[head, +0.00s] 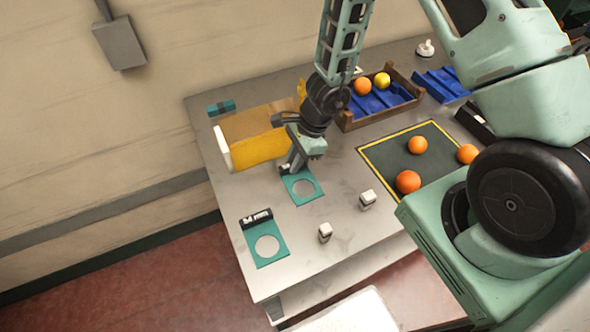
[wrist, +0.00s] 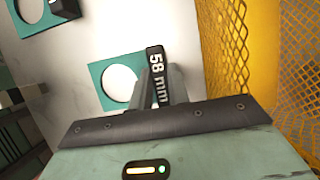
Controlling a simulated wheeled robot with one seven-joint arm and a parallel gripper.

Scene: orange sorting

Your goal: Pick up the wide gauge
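Two teal gauges, each a flat plate with a round hole and a black label block, are in view. One gauge (head: 287,183) is under my gripper (head: 290,170); in the wrist view this gauge (wrist: 96,71) carries the label "58 mm". My gripper (wrist: 162,80) has its fingers on both sides of that label block and looks shut on it. Its plate looks flat at table level; I cannot tell any lift.
A yellow mesh piece (head: 255,150) stands close beside my gripper. A wooden crate (head: 377,117) with oranges is behind right. A dark mat (head: 385,160) holds oranges. Two small pale blocks (head: 325,232) (head: 367,200) stand in front. Bare table (head: 320,262) lies around them.

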